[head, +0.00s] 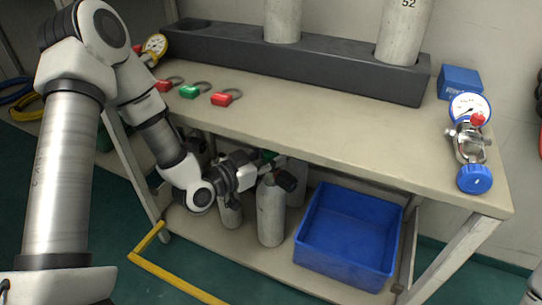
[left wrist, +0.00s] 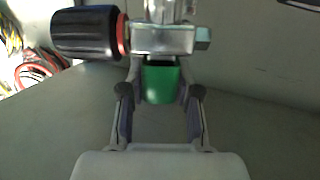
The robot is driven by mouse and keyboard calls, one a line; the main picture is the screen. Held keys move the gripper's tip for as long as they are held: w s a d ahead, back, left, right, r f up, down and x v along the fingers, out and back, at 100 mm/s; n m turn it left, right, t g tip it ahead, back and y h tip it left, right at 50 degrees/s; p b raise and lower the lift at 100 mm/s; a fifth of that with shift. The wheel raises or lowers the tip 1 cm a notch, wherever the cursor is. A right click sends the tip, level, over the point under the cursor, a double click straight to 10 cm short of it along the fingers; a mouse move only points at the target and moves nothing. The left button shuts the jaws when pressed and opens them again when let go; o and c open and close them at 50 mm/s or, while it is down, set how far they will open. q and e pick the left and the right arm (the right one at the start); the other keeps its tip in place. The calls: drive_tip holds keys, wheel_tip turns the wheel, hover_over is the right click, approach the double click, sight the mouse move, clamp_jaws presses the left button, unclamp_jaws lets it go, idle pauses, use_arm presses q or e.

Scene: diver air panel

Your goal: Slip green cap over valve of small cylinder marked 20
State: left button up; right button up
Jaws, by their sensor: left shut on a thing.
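My left gripper (head: 258,166) is shut on the green cap (left wrist: 160,84), just under the tabletop's front edge. In the head view only a sliver of green (head: 269,156) shows at the fingertips. A small grey cylinder (head: 270,212) stands upright on the lower shelf, directly below the gripper. A valve with a black knob (head: 286,181) is beside the fingers. In the left wrist view the metal valve block (left wrist: 165,40) and black knob (left wrist: 88,32) are right beyond the cap; I cannot tell if they touch. No 20 mark is readable. My right gripper is out of view.
Other small cylinders (head: 230,211) stand close by on the lower shelf, beside a blue crate (head: 345,262). The tabletop (head: 300,125) overhangs them.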

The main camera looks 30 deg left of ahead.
use_arm(q)
drive_tip(key=shift+f, duration=0.3)
drive_tip(key=o, duration=0.8)
drive_tip(key=shift+o, duration=0.2)
